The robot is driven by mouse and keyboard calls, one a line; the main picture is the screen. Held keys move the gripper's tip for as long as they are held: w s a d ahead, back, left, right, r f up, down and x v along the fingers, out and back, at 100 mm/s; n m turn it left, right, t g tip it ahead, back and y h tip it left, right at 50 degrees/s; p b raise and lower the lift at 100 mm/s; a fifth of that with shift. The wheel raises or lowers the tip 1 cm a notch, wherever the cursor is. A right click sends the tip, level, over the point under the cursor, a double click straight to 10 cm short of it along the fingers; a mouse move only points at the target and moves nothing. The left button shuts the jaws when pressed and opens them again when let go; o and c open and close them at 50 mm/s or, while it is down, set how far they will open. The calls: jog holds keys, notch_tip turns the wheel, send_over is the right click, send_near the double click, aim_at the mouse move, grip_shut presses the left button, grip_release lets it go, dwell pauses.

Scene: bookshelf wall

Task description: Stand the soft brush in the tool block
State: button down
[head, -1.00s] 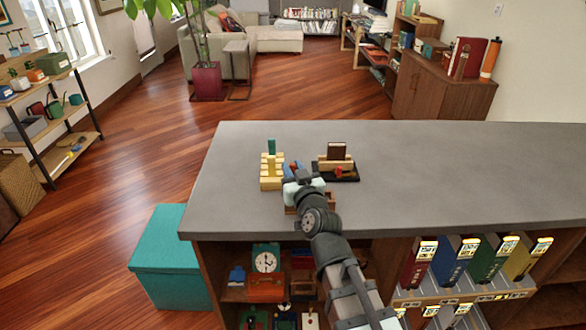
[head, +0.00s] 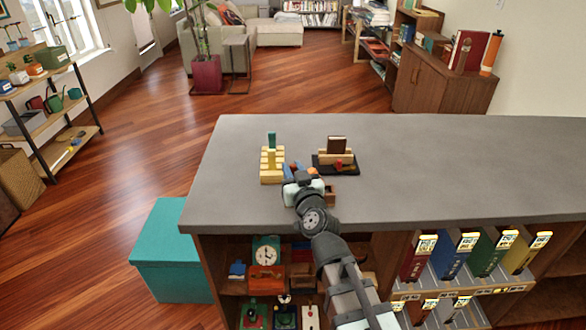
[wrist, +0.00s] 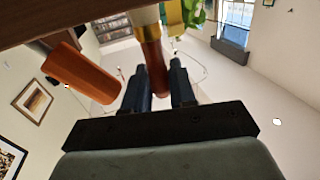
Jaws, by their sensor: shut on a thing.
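The tool block (head: 265,179) is a pale wooden, stepped block on the grey counter, left of centre. A green-topped piece (head: 271,140) stands at its back. My gripper (head: 293,168) is just right of the block in the head view, close to it; I cannot tell whether they touch.
A black tray (head: 350,174) with a brown book-like piece and a red item stands right of my gripper. A small brown wooden box (head: 329,196) is partly behind my wrist. An orange cylinder (wrist: 82,74) is at left in the wrist view. The counter's right side (head: 470,165) is clear.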

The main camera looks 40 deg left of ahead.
jog(key=shift+f, duration=0.75)
jog(key=shift+c, duration=2.3)
grip_release()
jog(key=shift+r, duration=3.55)
jog(key=shift+w, duration=0.1)
